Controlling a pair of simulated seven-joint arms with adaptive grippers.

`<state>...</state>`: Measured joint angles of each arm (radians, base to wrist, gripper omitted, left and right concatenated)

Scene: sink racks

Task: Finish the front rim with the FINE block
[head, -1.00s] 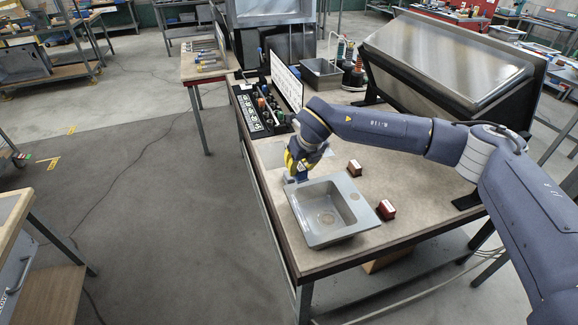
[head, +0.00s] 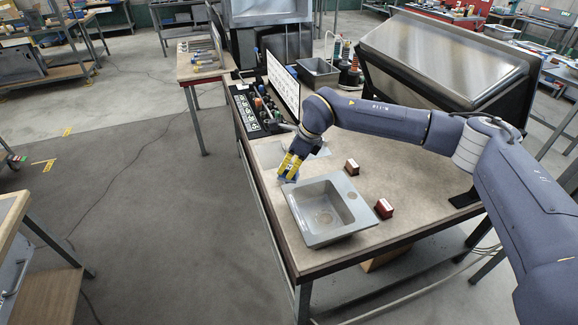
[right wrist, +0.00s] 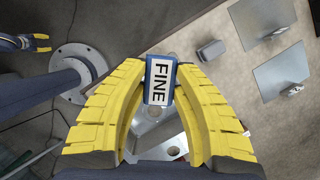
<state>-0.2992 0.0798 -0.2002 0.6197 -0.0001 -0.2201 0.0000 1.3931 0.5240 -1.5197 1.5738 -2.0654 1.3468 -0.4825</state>
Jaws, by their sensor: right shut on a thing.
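The grey sink (head: 345,225) lies on the bench top, its basin facing up. My right gripper (head: 287,177) is at the sink's far left corner in the head view. It is shut on the blue FINE block (right wrist: 160,82), whose white label reads FINE in the right wrist view. The block lies between the yellow fingers (right wrist: 159,90). In the head view only a little blue shows at the fingertips, and I cannot tell whether it touches the rim. A small yellow-tipped gripper, apparently my left (right wrist: 40,42), shows at the wrist view's upper left; its jaw state is unclear.
A brown block (head: 352,167) and a red block (head: 385,209) stand on the bench right of the sink.

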